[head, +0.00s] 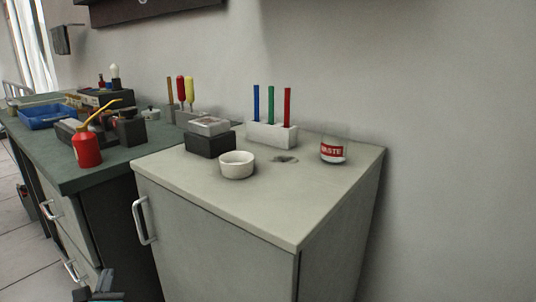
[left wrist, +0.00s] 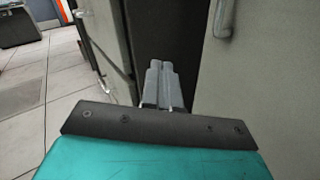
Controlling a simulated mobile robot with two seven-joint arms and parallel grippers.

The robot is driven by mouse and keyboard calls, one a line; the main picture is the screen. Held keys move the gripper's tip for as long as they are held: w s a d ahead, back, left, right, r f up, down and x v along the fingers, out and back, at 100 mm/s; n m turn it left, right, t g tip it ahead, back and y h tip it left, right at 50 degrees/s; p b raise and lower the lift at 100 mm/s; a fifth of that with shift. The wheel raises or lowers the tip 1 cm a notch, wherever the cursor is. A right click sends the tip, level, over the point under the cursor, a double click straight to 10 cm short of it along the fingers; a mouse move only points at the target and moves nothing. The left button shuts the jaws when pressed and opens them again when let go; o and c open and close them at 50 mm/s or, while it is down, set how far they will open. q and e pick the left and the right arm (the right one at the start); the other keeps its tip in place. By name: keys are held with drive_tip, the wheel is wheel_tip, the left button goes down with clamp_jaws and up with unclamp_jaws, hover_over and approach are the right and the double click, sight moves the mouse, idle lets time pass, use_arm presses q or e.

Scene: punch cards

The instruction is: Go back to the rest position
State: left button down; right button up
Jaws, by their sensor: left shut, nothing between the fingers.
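My left gripper (head: 97,290) shows at the bottom left of the head view, low in front of the cabinets and below the tops. In the left wrist view its two grey fingers (left wrist: 160,84) are together with nothing between them, pointing toward the dark gap between the two cabinets. My right gripper is in neither view.
A light grey cabinet (head: 320,205) carries a white bowl (head: 237,166), a dark box (head: 210,143), a white holder with three coloured sticks (head: 271,135) and a WASTE jar (head: 333,151). Left is a green-topped bench (head: 95,168) with a red oil can (head: 87,148). Floor (left wrist: 28,120) is clear at left.

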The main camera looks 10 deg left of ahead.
use_arm(q)
drive_tip(key=s+d+f+m+h, duration=0.1)
drive_tip(key=d+m+h, duration=0.4)
drive_tip(key=d+m, duration=0.5)
drive_tip(key=s+d+f+m+h, duration=0.2)
drive_tip(key=d+m+h, duration=0.2)
drive_tip(key=d+m, duration=0.65)
drive_tip(key=s+d+f+m+g+h, duration=0.4)
drive_tip(key=s+d+m, duration=0.6)
drive_tip(key=m, duration=1.1)
drive_tip(key=s+a+r+y+p, duration=0.1)
drive_tip(key=a+r+p, duration=0.1)
drive_tip(key=r+p, duration=0.4)
drive_tip(key=s+a+r+g+y+p, duration=0.1)
drive_tip(key=r+p, duration=0.5)
drive_tip(key=p, duration=0.7)
drive_tip(key=shift+s+a+r+y, duration=0.2)
drive_tip(key=shift+a+r+y, duration=0.15)
drive_tip(key=shift+a, duration=0.15)
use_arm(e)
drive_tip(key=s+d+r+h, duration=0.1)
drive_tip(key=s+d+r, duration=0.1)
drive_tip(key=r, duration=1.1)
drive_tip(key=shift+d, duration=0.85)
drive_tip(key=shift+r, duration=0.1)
